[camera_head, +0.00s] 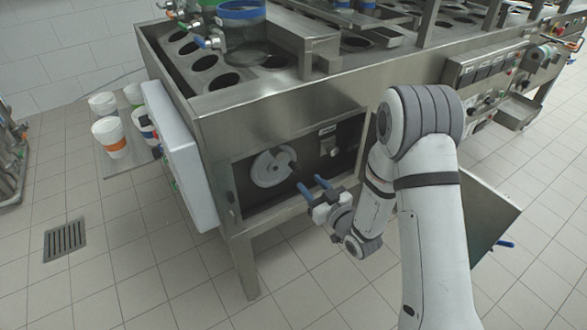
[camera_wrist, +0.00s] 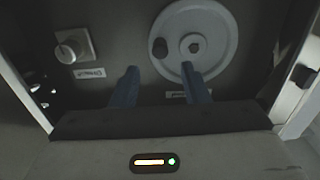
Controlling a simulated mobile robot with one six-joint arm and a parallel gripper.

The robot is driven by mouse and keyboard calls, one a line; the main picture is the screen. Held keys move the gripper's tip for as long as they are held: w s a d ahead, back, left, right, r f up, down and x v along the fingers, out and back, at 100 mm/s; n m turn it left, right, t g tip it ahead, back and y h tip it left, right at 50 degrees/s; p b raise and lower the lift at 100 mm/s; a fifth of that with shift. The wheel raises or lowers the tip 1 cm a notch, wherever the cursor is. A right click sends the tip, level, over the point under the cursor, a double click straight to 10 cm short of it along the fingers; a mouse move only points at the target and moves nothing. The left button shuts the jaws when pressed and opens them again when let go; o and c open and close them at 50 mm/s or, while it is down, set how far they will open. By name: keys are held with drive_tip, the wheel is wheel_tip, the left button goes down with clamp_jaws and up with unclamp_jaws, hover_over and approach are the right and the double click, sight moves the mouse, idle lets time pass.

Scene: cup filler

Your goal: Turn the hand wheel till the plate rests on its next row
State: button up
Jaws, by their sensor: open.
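The hand wheel (camera_head: 273,167) is a pale grey disc inside the open recess in the machine's front. In the wrist view the wheel (camera_wrist: 215,45) is at top centre-right, with a dark handle knob (camera_wrist: 159,47) near its rim. My gripper (camera_head: 313,185) has its blue fingers spread, in front of the recess and right of the wheel. In the wrist view my gripper (camera_wrist: 160,72) holds nothing; its right finger overlaps the wheel's lower edge. Contact cannot be told. The plate with round holes (camera_head: 197,72) lies in the machine's top.
A control knob (camera_wrist: 72,49) is on the recess panel beside the wheel. A door (camera_head: 490,210) hangs open at the right. A white box (camera_head: 180,155) juts from the machine's left side. White cups (camera_head: 110,132) stand on a side shelf. The tiled floor in front is clear.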

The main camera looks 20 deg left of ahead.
sight(298, 170)
drive_tip(key=x, duration=0.7)
drive_tip(key=shift+w+a, duration=0.1)
clamp_jaws()
idle(0.3)
